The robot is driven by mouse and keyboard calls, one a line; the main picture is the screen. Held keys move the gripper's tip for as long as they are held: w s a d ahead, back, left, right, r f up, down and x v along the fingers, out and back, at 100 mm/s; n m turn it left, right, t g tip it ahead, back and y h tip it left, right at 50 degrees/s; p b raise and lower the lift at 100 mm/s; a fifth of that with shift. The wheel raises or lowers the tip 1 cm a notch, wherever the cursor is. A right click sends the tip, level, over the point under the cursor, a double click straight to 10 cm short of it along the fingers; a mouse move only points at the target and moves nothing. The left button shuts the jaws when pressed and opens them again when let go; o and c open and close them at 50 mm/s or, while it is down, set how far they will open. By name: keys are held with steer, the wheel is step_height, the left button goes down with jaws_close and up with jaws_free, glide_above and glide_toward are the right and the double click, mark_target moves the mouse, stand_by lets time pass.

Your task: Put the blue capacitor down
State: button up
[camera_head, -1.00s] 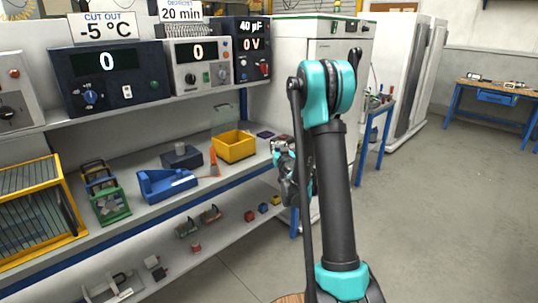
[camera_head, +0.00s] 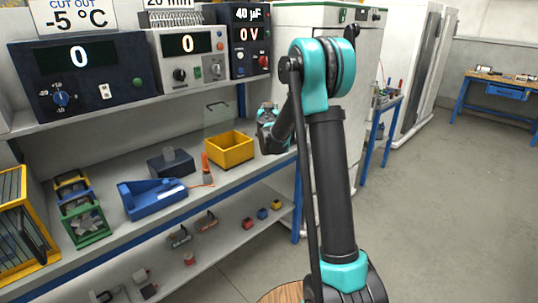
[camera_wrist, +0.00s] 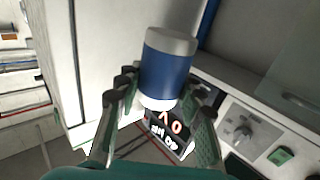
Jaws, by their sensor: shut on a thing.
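The blue capacitor (camera_wrist: 168,65) is a blue cylinder with a grey cap and a pale lower end, seen in the wrist view. My gripper (camera_wrist: 164,92) has a finger on each side of it and is shut on it. In the head view my gripper (camera_head: 267,128) is above the right end of the bench shelf, to the right of the yellow bin. The capacitor's blue body cannot be made out in the head view.
On the bench shelf (camera_head: 124,228) stand a yellow bin (camera_head: 230,150), a blue tool holder (camera_head: 152,196), a dark blue block (camera_head: 171,163) and an orange-handled tool (camera_head: 205,165). Instruments with displays (camera_head: 83,75) stand above. A white cabinet (camera_head: 325,40) is behind my arm.

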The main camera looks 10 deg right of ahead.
step_height(320, 180, down, 20)
steer(key=shift+r, duration=0.15)
stand_by(0.7)
steer(key=o, duration=1.3)
steer(key=shift+f, duration=0.2)
